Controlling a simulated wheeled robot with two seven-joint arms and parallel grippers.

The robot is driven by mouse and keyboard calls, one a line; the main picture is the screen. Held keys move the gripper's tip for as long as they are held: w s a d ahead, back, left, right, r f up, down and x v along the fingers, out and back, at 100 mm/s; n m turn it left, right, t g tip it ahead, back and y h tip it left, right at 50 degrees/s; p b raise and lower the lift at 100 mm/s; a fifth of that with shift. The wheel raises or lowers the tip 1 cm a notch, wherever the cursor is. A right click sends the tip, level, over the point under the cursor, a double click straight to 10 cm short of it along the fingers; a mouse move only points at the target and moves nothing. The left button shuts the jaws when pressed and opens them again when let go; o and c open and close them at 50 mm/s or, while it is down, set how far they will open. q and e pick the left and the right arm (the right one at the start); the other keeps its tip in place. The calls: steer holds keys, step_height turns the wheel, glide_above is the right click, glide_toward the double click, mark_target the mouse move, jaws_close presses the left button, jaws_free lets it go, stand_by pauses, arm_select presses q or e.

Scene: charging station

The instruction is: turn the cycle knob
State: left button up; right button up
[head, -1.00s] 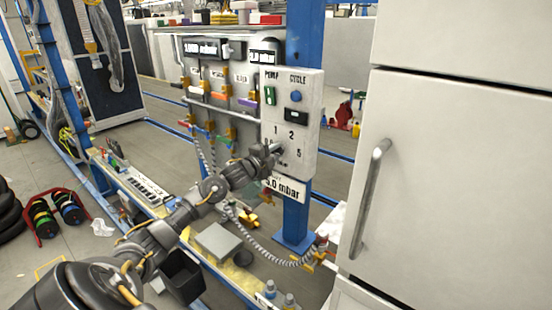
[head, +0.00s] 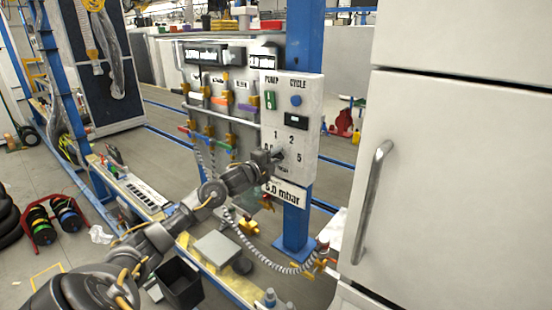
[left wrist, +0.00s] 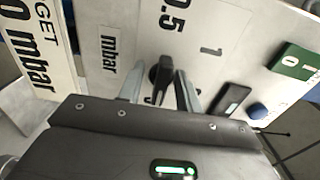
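A light grey control box (head: 306,150) on a blue post has a PUMP switch, a blue CYCLE button (head: 296,100) and a numbered dial below. A black pointer knob (left wrist: 160,72) sits at the centre of this dial in the left wrist view. My left gripper (head: 276,156) is at the dial and hides the knob in the head view. In the left wrist view its two fingers (left wrist: 159,86) stand on either side of the knob, with gaps visible. The blue button also shows there (left wrist: 258,110), to the right and clear of the fingers. My right gripper is not in view.
A mbar sign (head: 284,192) hangs below the box. A white cabinet with a metal handle (head: 372,205) stands to the right.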

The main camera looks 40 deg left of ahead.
arm_select(q)
steer(key=s+b, duration=0.3)
steer(key=s, duration=0.8)
steer(key=shift+w+d, duration=0.1)
stand_by(0.5)
